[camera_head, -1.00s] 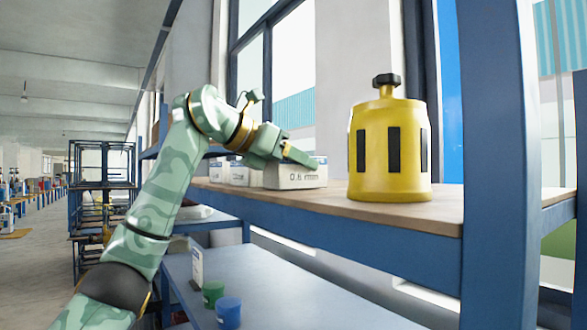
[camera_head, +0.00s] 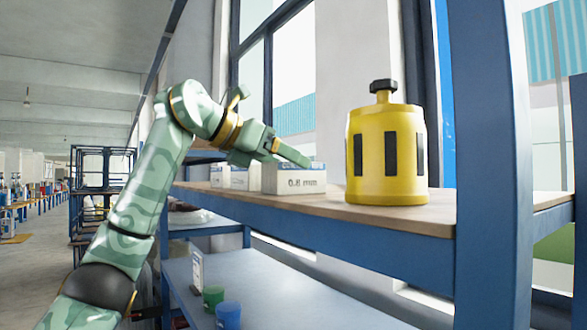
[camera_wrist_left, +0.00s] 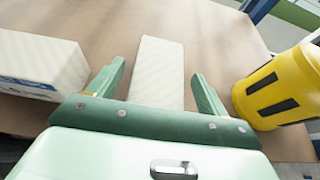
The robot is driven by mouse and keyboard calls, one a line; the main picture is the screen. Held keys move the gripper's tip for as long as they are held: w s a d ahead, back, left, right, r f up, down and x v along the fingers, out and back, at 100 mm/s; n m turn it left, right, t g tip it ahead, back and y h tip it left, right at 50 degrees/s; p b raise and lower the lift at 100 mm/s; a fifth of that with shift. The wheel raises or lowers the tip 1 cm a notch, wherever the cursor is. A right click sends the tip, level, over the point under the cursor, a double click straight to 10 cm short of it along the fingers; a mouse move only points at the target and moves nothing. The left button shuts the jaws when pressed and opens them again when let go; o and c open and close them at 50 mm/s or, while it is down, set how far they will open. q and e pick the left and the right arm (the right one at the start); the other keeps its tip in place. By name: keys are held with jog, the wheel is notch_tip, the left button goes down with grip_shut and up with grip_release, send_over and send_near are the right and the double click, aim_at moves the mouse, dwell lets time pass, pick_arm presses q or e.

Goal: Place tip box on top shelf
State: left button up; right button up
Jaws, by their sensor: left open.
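A white tip box (camera_head: 294,182) with dark lettering on its front stands upright on the wooden top shelf (camera_head: 420,217). My left gripper (camera_head: 305,163) is open just above it, its fingers slanting down to the right near its top. In the left wrist view the pale box (camera_wrist_left: 157,72) lies between and beyond the spread fingers of the left gripper (camera_wrist_left: 160,88), with gaps on both sides. My right gripper is not in view.
A yellow container (camera_head: 386,150) with a black knob stands right of the box; it also shows in the wrist view (camera_wrist_left: 275,90). More white boxes (camera_head: 232,177) stand to the left. A blue post (camera_head: 488,170) rises at right. Green and blue tubs (camera_head: 228,314) sit on the lower shelf.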

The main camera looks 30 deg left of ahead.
pick_arm(q)
jog(key=v, duration=0.9)
jog(key=shift+s+a, duration=0.1)
jog(key=shift+s, duration=0.05)
dwell(1.0)
